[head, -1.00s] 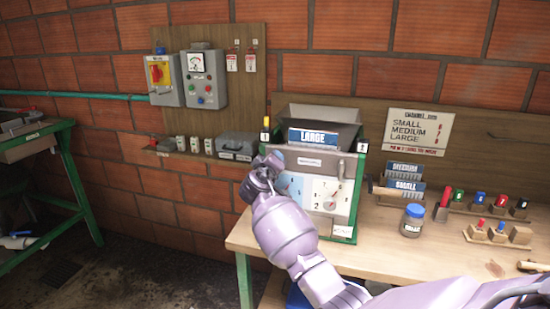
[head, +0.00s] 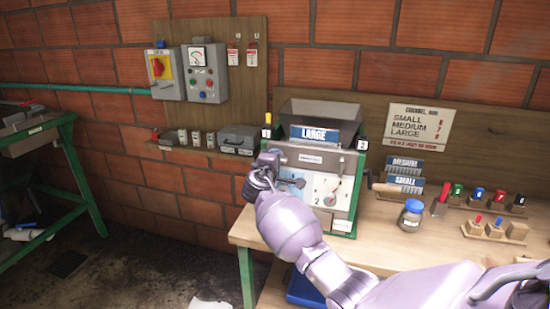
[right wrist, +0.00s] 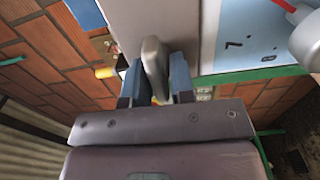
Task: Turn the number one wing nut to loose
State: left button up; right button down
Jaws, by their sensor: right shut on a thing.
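The green-framed machine (head: 345,220) stands at the left end of the bench, with a blue LARGE plate (head: 314,133) at its top. A small number 1 tag (head: 266,131) is at its upper left corner and a number 2 tag (head: 362,144) at its upper right. My right gripper (head: 268,165) is at the upper left of the machine's front. In the right wrist view its blue fingers (right wrist: 157,80) are shut on a grey rounded tab, seemingly the number one wing nut (right wrist: 154,58). The gripper hides this nut in the head view. My left gripper is out of view.
A dial (head: 330,192) is on the machine's front, right of my gripper. A jar with a blue lid (head: 411,214) and small coloured-handled tools (head: 480,195) stand on the bench (head: 400,255). Control boxes (head: 204,75) hang on the wall board. Open floor lies left of the bench.

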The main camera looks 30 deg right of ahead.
dwell(0.5)
jog(key=c, duration=1.1)
grip_release()
jog(key=b+v, duration=0.1)
jog(key=v, duration=1)
jog(key=shift+b, duration=0.35)
